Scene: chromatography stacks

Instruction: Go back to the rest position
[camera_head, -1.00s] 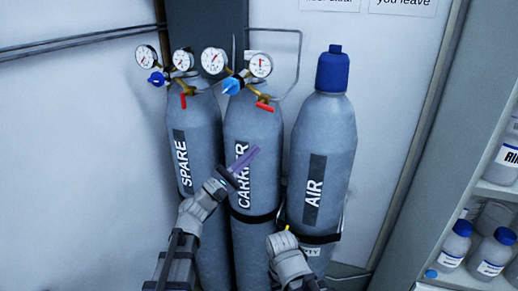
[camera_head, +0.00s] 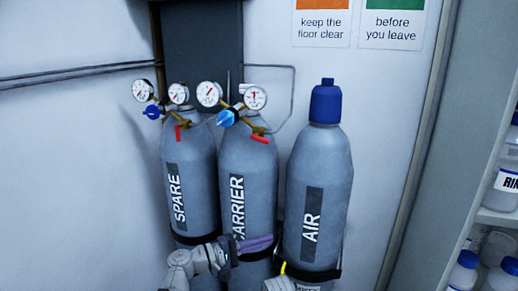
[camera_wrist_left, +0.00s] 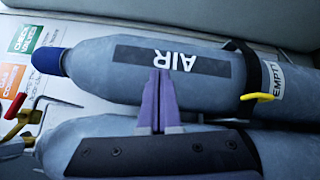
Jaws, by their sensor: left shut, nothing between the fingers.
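My left gripper (camera_head: 257,243) is low in the head view, in front of the lower part of the CARRIER cylinder (camera_head: 250,170). Its purple fingers are together with nothing between them. In the left wrist view the shut fingers (camera_wrist_left: 161,75) point towards the AIR cylinder (camera_wrist_left: 110,70), overlapping the edge of its label; I cannot tell the gap.
The SPARE cylinder (camera_head: 190,155) and the blue-capped AIR cylinder (camera_head: 318,170) stand either side of CARRIER. Gauges and a red lever (camera_head: 260,138) are above. Bottle shelves (camera_head: 500,218) are at right.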

